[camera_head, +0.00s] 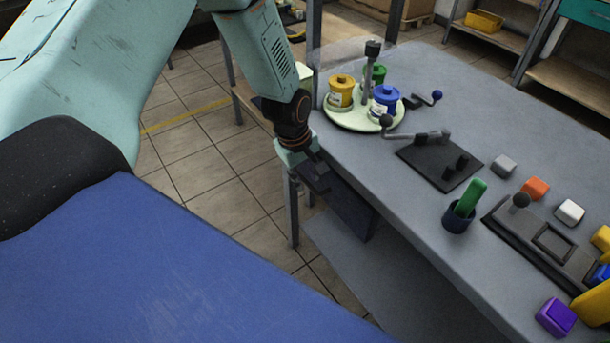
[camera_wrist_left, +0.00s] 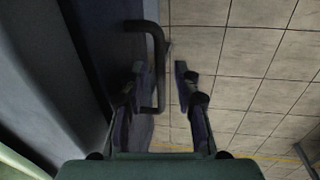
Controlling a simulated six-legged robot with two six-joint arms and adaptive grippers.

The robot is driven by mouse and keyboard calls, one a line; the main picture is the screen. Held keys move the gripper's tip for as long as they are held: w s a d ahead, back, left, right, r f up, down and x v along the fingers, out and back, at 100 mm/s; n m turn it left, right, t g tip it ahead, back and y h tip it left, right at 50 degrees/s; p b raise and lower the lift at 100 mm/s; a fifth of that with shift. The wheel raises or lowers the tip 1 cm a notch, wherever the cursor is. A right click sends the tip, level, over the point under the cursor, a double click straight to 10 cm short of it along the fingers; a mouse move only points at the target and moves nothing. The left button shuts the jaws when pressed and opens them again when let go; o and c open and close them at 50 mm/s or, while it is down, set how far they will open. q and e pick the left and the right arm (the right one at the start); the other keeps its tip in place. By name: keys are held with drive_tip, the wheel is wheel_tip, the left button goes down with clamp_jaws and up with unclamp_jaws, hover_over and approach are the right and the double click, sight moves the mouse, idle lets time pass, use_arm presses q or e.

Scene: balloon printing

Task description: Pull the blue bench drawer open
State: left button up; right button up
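The blue drawer front (camera_head: 350,208) shows dark below the near edge of the grey bench; I cannot tell whether it is fully shut. In the left wrist view the drawer face (camera_wrist_left: 98,35) is on the left, with a black bar handle (camera_wrist_left: 158,45) standing off it. My left gripper (camera_head: 318,176) is at the drawer front in the head view. In the left wrist view my left gripper (camera_wrist_left: 159,72) is open, with one finger on each side of the handle bar and gaps visible. My right gripper is not in view.
The bench top (camera_head: 420,85) carries a round stand (camera_head: 340,117) with yellow, green and blue pots, a dark plate (camera_head: 440,165), a dark cup (camera_head: 457,220) and several coloured blocks. Tiled floor (camera_head: 215,180) is free left of the bench. Shelves stand behind.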

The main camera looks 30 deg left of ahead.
use_arm(q)
drive_tip(key=shift+r, duration=0.1)
clamp_jaws()
idle(0.3)
